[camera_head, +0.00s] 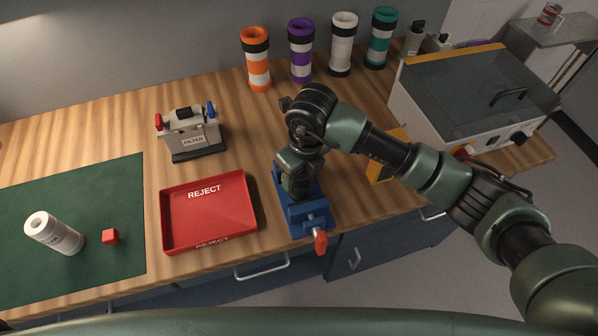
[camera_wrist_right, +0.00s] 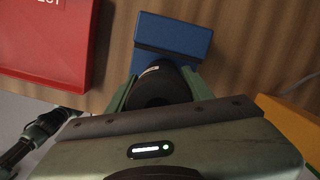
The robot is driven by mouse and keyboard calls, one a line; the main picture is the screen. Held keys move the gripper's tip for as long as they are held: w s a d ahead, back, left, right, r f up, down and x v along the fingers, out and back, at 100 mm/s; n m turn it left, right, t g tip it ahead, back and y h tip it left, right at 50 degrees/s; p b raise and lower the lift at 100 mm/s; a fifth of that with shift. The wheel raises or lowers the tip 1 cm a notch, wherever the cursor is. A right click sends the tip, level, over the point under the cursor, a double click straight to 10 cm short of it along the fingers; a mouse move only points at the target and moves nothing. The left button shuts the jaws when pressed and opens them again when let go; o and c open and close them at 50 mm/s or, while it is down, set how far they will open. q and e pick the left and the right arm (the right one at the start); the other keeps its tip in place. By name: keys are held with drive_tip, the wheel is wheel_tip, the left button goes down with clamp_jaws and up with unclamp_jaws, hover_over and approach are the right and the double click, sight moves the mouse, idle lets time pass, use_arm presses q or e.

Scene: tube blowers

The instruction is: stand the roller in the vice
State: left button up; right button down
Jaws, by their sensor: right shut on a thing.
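A blue vice (camera_head: 305,218) with a red handle stands at the front edge of the wooden bench; its blue body also shows in the right wrist view (camera_wrist_right: 172,34). My right gripper (camera_head: 298,188) points down over the vice and hides much of it. In the right wrist view its green fingers (camera_wrist_right: 158,90) are shut on a black cylinder (camera_wrist_right: 160,84), which looks like the roller. The cylinder's far end overlaps the vice in that view; I cannot tell whether it sits between the jaws. My left gripper is not clearly seen.
A red reject tray (camera_head: 210,210) lies left of the vice. A grey filter device (camera_head: 190,135) stands behind it. Banded tubes (camera_head: 301,50) stand at the back; a glass-lidded machine (camera_head: 470,95) is right.

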drive_tip(key=shift+f+b, duration=0.2)
drive_tip(key=shift+b, duration=0.1)
drive_tip(key=c, duration=0.9)
unclamp_jaws()
drive_tip(key=shift+r, duration=0.1)
drive_tip(key=shift+r+p, duration=0.2)
drive_tip(key=shift+p, duration=0.15)
drive_tip(key=shift+r+b, duration=0.25)
drive_tip(key=shift+b, duration=0.05)
drive_tip(key=r+b, duration=0.1)
drive_tip(key=r, duration=0.2)
drive_tip(key=r+b, duration=0.1)
drive_tip(key=r, duration=0.3)
drive_tip(key=s+d+r+b, duration=0.1)
drive_tip(key=r, duration=0.2)
drive_tip(key=shift+s+r, duration=0.1)
drive_tip(key=shift+r, duration=0.55)
